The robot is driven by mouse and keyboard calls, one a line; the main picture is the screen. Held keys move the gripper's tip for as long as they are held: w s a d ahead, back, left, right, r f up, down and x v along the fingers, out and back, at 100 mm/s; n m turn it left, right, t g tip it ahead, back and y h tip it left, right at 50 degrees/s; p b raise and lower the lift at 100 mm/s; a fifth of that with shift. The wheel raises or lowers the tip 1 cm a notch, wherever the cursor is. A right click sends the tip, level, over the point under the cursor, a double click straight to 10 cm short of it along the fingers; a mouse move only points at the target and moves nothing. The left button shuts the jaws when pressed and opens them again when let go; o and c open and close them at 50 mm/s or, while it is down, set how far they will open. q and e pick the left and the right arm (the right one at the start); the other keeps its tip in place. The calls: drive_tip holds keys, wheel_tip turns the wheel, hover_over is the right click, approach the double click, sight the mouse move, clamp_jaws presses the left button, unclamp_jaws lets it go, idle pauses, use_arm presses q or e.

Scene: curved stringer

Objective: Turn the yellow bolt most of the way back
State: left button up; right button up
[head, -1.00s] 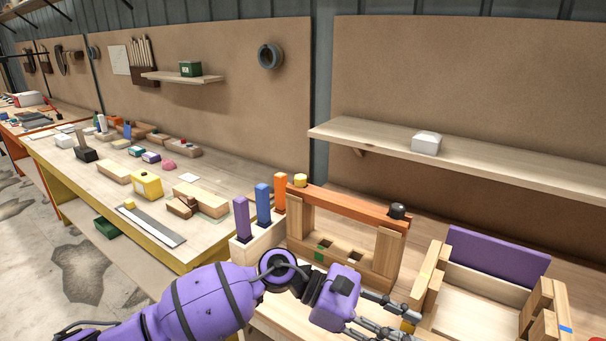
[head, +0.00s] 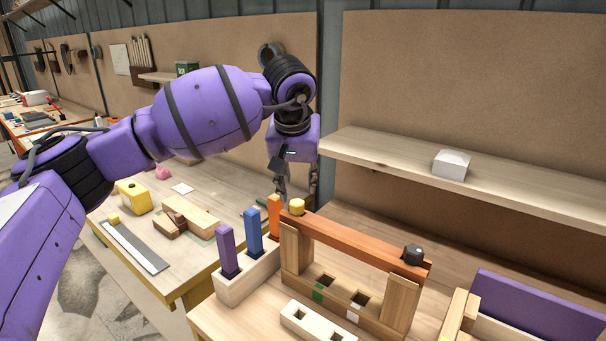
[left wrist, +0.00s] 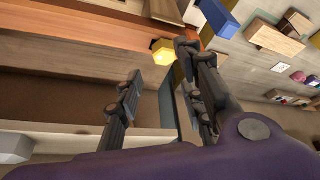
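The yellow bolt (head: 296,206) stands upright at the left end of an orange beam (head: 345,234), which lies across wooden posts. My left gripper (head: 297,191) points down over that end, with its fingers spread and apparently just behind or above the bolt head. In the left wrist view the yellow bolt (left wrist: 163,51) shows between and beyond the two open finger tips (left wrist: 159,60), with no clear contact. The bolt's shank is hidden in the beam. My right gripper is not in view.
A dark knob (head: 413,254) tops the beam's right end. Purple (head: 227,248), blue (head: 252,229) and orange (head: 274,216) pegs stand close at the left in a pale block. A shelf with a white box (head: 451,164) is behind at the right.

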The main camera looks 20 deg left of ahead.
sight(300, 203)
use_arm(q)
wheel_tip(300, 203, down, 3)
drive_tip(key=shift+w+a+r, duration=0.1)
drive_tip(key=shift+w, duration=0.05)
drive_tip(key=x, duration=0.3)
drive_tip(key=shift+w+r, duration=0.15)
drive_tip(key=shift+w+f, duration=0.2)
drive_tip(key=shift+f, duration=0.35)
drive_tip(key=shift+c, duration=0.4)
clamp_jaws()
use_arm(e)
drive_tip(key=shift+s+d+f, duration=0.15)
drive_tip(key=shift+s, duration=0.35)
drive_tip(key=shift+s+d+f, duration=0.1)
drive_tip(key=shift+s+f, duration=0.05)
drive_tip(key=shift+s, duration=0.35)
